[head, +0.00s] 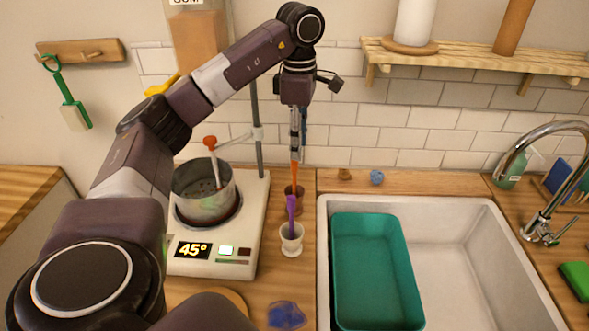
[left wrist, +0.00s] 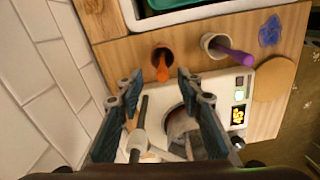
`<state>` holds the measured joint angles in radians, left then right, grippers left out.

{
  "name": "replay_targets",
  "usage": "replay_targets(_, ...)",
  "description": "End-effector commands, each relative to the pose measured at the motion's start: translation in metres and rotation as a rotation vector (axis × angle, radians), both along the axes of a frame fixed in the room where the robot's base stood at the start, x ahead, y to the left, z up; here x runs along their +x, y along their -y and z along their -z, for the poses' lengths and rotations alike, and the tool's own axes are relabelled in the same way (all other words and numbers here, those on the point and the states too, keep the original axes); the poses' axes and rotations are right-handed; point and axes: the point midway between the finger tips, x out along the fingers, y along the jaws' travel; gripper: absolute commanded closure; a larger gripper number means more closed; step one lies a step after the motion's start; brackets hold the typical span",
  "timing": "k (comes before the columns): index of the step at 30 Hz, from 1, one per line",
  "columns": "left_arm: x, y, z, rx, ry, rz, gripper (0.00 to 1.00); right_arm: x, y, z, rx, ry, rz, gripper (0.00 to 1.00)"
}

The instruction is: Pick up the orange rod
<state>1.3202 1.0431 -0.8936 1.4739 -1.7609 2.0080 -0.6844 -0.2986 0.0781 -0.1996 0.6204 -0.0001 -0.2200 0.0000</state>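The orange rod (head: 294,174) stands upright in a small brown cup (head: 294,199) on the counter, right of the hot plate. My left gripper (head: 297,157) points down above that cup, with its fingertips at the rod's upper end. In the left wrist view, the two fingers of my left gripper (left wrist: 161,76) are apart. The orange rod (left wrist: 163,72) shows in the gap between the tips, and I see no contact. A purple rod (head: 291,207) leans in a white cup (head: 291,240) just in front. My right gripper is not in view.
The hot plate (head: 249,225) reads 45° and bears a metal pot (head: 204,194) with a red-topped stirrer. A stand pole rises behind it. A green tub (head: 375,270) sits in the white sink at right. A blue patch (head: 286,315) lies on the front counter.

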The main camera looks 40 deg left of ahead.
Motion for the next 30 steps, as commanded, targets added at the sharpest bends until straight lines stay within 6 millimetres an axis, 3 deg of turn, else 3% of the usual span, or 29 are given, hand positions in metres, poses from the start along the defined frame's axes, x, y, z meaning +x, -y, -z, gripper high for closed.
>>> replay_targets(4,-0.001,0.000,0.014,-0.001,-0.003,0.000,0.66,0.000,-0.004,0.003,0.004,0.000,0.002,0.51)
replay_targets(16,-0.009,-0.005,0.059,0.000,-0.004,0.000,0.66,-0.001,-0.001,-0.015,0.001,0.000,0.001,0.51)
replay_targets(25,-0.008,-0.005,0.065,-0.001,-0.001,0.000,0.66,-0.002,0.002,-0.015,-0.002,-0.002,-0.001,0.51)
replay_targets(30,-0.008,-0.005,0.065,-0.001,-0.001,0.000,0.84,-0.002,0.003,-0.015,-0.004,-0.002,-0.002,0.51)
